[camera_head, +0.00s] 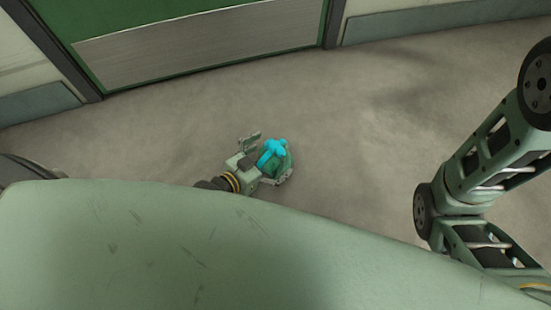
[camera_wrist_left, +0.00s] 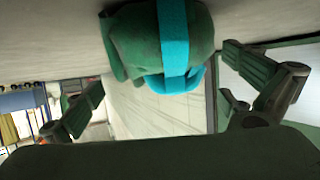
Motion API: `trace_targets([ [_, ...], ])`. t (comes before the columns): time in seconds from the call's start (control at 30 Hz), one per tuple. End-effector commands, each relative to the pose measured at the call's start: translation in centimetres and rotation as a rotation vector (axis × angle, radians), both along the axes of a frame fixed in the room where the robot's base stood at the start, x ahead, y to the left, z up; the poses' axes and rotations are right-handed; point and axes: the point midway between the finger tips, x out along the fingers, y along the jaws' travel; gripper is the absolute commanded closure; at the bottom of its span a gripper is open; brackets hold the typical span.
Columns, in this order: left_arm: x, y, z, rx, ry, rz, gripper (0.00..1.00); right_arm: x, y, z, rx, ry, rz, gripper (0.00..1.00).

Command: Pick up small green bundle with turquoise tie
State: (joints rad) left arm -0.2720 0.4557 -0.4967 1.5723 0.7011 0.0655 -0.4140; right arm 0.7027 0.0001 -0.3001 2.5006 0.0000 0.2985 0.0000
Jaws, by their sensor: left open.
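The small green bundle (camera_head: 278,163) with its turquoise tie (camera_head: 273,149) lies on the floor near the centre of the head view. My left gripper (camera_head: 266,156) is right at it, with one finger showing on the bundle's left and the other low on its right. In the left wrist view the green bundle (camera_wrist_left: 135,42) and its turquoise band (camera_wrist_left: 174,38) show at the top, beyond the fingers. My right gripper is not in view.
A green door (camera_head: 190,35) with a metal plate stands at the back, between dark frame posts. The grey floor (camera_head: 400,90) around the bundle is clear. In the left wrist view, shelves with goods (camera_wrist_left: 25,110) show at the far left.

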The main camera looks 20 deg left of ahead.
Motion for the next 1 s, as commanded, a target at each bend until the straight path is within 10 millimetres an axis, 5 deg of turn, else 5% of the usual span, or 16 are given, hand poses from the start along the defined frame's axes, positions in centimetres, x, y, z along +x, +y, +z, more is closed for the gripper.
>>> trace_targets([
  [0.1,1.3,-0.7,-0.9,-0.002,0.0,0.001,0.0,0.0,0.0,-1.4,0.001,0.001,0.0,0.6],
  [0.43,1.8,-0.9,-0.8,0.0,0.0,0.0,0.0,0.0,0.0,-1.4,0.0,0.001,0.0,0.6],
  [1.0,1.7,-1.0,-0.9,-0.001,0.003,-0.001,0.5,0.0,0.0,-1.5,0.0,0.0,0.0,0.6],
])
